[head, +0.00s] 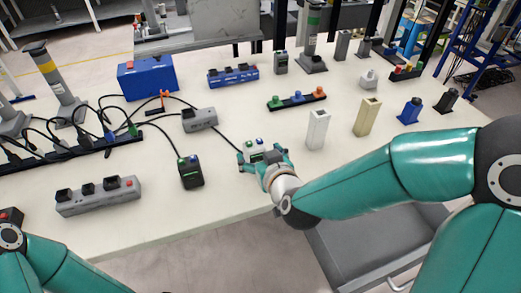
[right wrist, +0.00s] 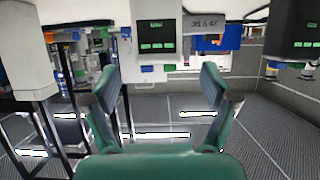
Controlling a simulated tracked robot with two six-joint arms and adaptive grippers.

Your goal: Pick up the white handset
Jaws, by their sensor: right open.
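The white handset (head: 253,148) stands on the pale table, partly hidden behind my right gripper (head: 263,156). In the right wrist view the white handset (right wrist: 143,12) appears upside down at the top middle, with a dark screen and green marks. My right gripper (right wrist: 160,80) is open there, its two teal fingers spread left and right. The handset lies beyond the fingertips, roughly centred between them. I cannot tell whether a finger touches it. Nothing is held. My left arm shows at the lower left of the head view, but its gripper is out of the picture.
A black handset (head: 190,172) stands left of my right gripper. A white block (head: 318,130) and a beige block (head: 367,117) stand to the right. A grey switch box (head: 199,119) with cables lies behind. The table's front edge is close.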

